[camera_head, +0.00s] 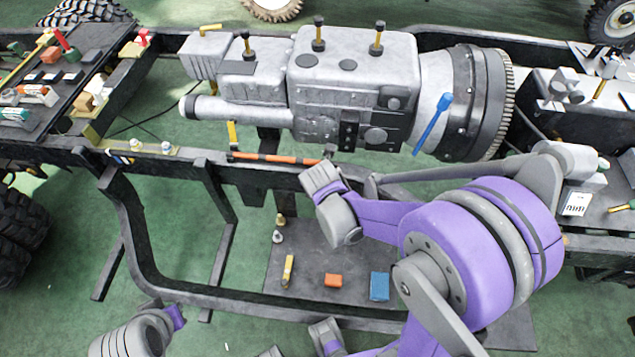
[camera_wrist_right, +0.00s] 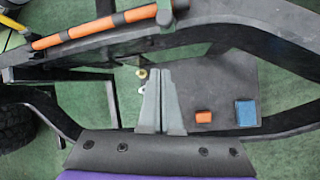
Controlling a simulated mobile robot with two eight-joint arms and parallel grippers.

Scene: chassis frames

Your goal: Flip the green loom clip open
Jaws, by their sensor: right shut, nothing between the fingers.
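An orange loom (camera_head: 275,157) with dark bands lies along the near side of the upper black rail. In the right wrist view the loom (camera_wrist_right: 85,29) slants across the top left, with a small grey piece at its right end. I cannot make out a clearly green clip on it, nor tell its state. My right gripper (camera_wrist_right: 160,73) is shut and empty, its grey fingers side by side below and apart from the loom in the picture. I cannot pick out its fingertips in the head view. My left arm shows at bottom left; its fingers are not seen.
A grey mat (camera_head: 330,252) below the rail holds an orange block (camera_head: 333,281), a blue block (camera_head: 379,286) and a yellow piece (camera_head: 288,271). A grey engine (camera_head: 340,85) stands behind the loom. A blue tool (camera_head: 432,123) lies against it. Black frame rails surround the opening.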

